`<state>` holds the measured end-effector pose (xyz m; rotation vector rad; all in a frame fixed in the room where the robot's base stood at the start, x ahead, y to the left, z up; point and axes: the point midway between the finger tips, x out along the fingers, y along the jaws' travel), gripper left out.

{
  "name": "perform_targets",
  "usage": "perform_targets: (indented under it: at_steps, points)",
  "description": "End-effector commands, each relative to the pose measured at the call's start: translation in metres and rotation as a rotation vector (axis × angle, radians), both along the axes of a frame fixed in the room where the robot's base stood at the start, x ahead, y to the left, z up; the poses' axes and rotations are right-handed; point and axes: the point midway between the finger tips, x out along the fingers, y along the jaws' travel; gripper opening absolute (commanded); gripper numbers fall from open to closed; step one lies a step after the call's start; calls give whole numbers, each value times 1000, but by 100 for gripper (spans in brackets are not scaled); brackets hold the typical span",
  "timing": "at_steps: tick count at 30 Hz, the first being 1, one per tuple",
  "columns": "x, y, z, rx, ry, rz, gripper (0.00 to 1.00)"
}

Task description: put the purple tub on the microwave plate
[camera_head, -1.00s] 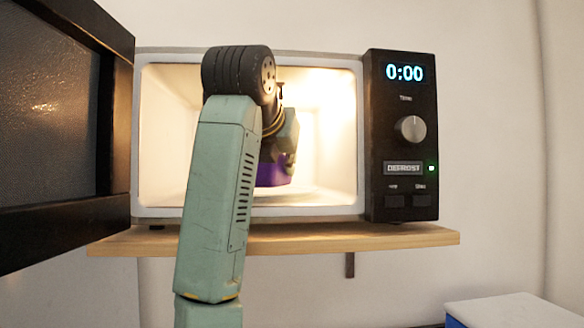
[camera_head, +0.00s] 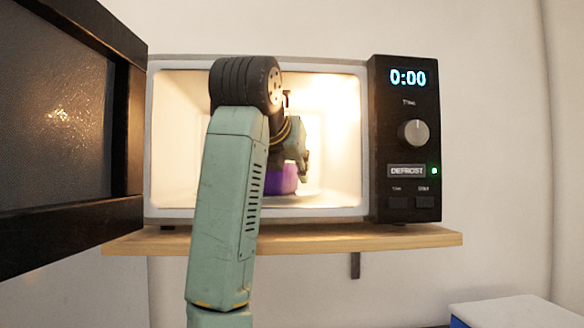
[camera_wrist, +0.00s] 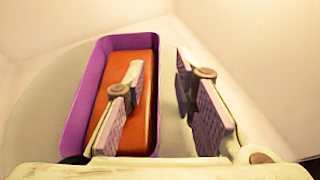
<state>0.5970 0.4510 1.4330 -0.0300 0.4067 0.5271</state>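The purple tub (camera_wrist: 78,98) sits inside the lit microwave on the pale round plate (camera_wrist: 40,112). A block of orange-red stuff (camera_wrist: 143,85) lies in the tub. In the head view the tub (camera_head: 285,181) is partly hidden behind my arm. My gripper (camera_wrist: 165,105) is open. Its left finger is over the tub's inside and its right finger is outside, past the tub's right wall. A gap shows between that wall and the right finger. In the head view my gripper (camera_head: 302,165) is inside the cavity, just above the tub.
The microwave (camera_head: 300,211) stands on a wooden shelf (camera_head: 350,236). Its dark door (camera_head: 132,140) is open at the left. The control panel (camera_head: 405,150) is on the right. Cavity walls are close around my gripper. A white-topped box (camera_head: 510,312) is at the lower right.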

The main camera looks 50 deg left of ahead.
Motion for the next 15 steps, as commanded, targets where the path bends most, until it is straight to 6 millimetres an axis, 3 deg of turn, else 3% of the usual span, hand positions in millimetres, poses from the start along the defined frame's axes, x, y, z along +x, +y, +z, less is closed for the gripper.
perform_targets:
  at_steps: [5, 15]
  points:
    - [-9, -5, 6, 3, -1, 2, 25]
    - [-65, -38, 32, 4, -1, 4, 25]
